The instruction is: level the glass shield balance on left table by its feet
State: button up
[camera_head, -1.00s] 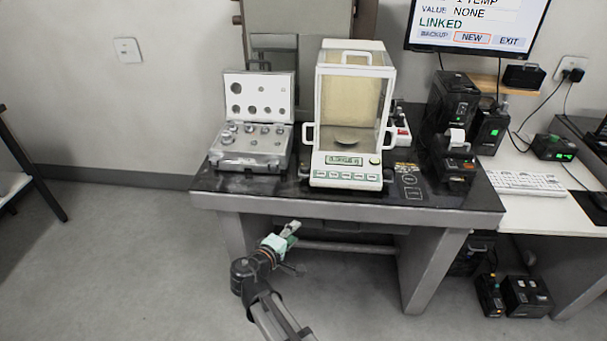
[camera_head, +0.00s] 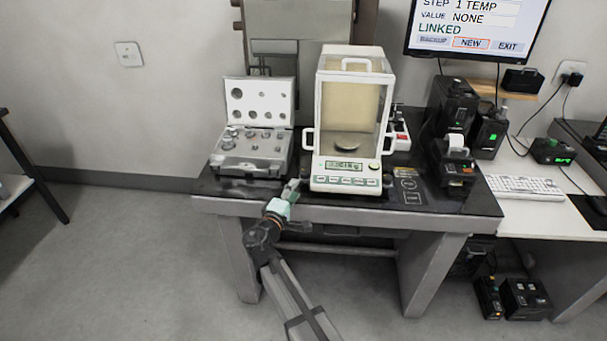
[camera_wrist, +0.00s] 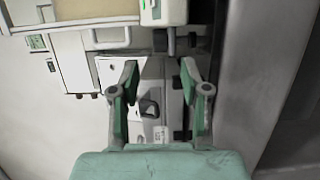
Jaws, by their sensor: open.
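The glass shield balance (camera_head: 345,168) stands on the dark-topped table (camera_head: 420,196), with a lit green display and a row of buttons on its front. A round pan (camera_head: 348,143) shows inside its glass shield (camera_head: 350,100). My gripper (camera_head: 291,190) is at the table's front edge, close to the balance's front left corner. In the wrist view the gripper (camera_wrist: 159,85) is open, with nothing between its fingertips. A white balance corner (camera_wrist: 163,12) lies beyond the fingertips, with a dark and grey foot (camera_wrist: 171,43) by it. I cannot tell the other feet clearly.
An open weight case (camera_head: 251,165) with several metal weights stands left of the balance, close to my gripper. A black printer (camera_head: 455,170) stands on the right. A monitor (camera_head: 478,28) hangs above. The floor in front of the table is clear.

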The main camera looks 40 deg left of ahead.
aim_at(303, 177)
jog(key=p+x, duration=0.1)
jog(key=x, duration=0.7)
jog(key=shift+w+f, duration=0.1)
jog(key=shift+w, duration=0.05)
jog(key=shift+c, duration=0.3)
grip_shut()
